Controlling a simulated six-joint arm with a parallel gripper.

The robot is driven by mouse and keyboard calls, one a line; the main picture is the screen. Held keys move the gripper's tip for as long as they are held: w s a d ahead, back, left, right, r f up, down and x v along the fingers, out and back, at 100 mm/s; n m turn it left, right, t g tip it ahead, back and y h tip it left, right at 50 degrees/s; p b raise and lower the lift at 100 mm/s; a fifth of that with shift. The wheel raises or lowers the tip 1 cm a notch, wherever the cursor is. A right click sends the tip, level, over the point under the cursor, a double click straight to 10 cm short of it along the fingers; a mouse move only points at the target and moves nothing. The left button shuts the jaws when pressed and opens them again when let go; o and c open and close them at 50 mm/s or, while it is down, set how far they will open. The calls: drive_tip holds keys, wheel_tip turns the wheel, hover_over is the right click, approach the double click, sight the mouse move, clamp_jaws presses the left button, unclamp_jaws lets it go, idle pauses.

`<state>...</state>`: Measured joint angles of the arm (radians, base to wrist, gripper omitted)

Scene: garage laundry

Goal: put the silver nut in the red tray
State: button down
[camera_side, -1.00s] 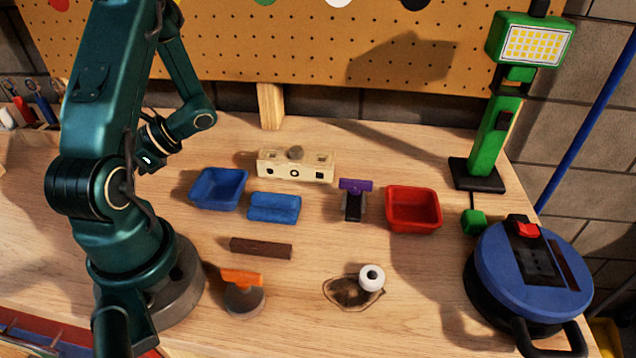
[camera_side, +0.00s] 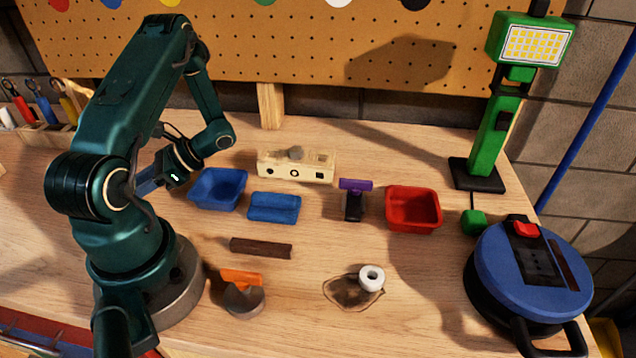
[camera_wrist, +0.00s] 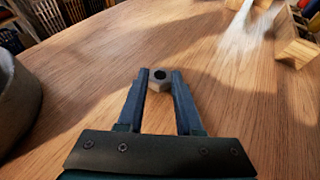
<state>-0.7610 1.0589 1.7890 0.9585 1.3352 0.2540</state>
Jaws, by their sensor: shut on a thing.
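The silver nut (camera_wrist: 158,84) is a grey hex piece with a dark hole, seen in the wrist view between the tips of my gripper (camera_wrist: 158,80). The blue fingers are shut on it, low over or at the wood bench; I cannot tell whether it touches. In the side view my gripper (camera_side: 146,187) points down-left, partly behind my own arm, and the nut is hidden. The red tray (camera_side: 413,209) stands empty at right of centre, well to the right of my gripper.
Between them are a blue tray (camera_side: 219,188), a blue block (camera_side: 274,207), a cream block (camera_side: 296,166) and a purple-topped piece (camera_side: 354,199). In front lie a dark bar (camera_side: 261,248), an orange-topped piece (camera_side: 242,280) and a white ring (camera_side: 371,279). A green lamp (camera_side: 492,139) stands right.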

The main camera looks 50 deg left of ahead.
drive_tip(key=shift+f, duration=0.1)
drive_tip(key=c, duration=0.6)
unclamp_jaws()
drive_tip(key=shift+o, duration=0.2)
